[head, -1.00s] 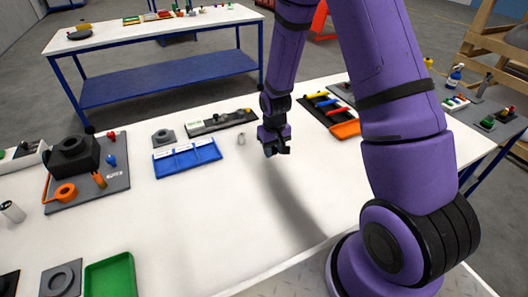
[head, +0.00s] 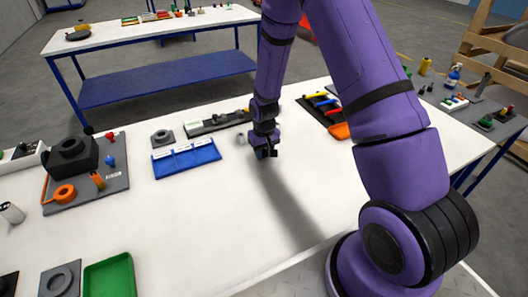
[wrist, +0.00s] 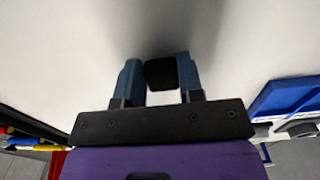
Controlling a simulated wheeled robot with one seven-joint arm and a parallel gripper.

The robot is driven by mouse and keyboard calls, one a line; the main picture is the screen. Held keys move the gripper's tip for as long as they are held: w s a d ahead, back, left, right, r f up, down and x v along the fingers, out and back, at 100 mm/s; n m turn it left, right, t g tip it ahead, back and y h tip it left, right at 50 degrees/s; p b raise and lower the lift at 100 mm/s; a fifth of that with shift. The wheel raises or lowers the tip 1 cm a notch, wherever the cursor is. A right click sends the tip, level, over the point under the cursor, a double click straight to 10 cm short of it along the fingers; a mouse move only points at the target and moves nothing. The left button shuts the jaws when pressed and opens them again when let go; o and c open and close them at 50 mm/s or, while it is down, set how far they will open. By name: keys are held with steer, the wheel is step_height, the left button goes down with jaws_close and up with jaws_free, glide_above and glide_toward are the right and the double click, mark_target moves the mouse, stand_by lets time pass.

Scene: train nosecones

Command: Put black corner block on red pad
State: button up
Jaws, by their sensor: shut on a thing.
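My gripper (head: 266,153) hangs above the white table (head: 225,215), near its middle. In the wrist view, the two blue-grey fingers of my gripper (wrist: 158,80) are shut on a small black block (wrist: 160,73), with one finger at each side. Its far end sticks out slightly between the fingertips. In the head view the block is too small and dark to tell from the gripper. I cannot make out a red pad in either view.
A blue tray (head: 187,158) lies left of my gripper, with a dark grey long fixture (head: 218,122) behind it. A grey board (head: 115,180) with black and orange parts is further left. A green tray (head: 109,276) lies at the front left. The table's middle front is clear.

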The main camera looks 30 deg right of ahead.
steer(key=o, duration=0.9)
steer(key=shift+f, duration=0.1)
step_height(320, 180, up, 12)
steer(key=r, duration=0.1)
step_height(320, 180, up, 11)
steer(key=t, duration=0.1)
glide_above(264, 153)
steer(key=s, duration=0.4)
steer(key=s+r+t, duration=0.1)
steer(key=s+r, duration=0.5)
steer(key=s, duration=0.2)
steer(key=s+r+t, duration=0.1)
steer(key=s+r, duration=0.5)
steer(key=s, duration=0.2)
steer(key=s+r+t, duration=0.2)
steer(key=s+r, duration=0.4)
steer(key=s, duration=0.3)
steer(key=shift+a+r, duration=0.2)
steer(key=shift+r, duration=0.1)
steer(key=shift+o, duration=0.6)
steer(key=shift+s, duration=0.3)
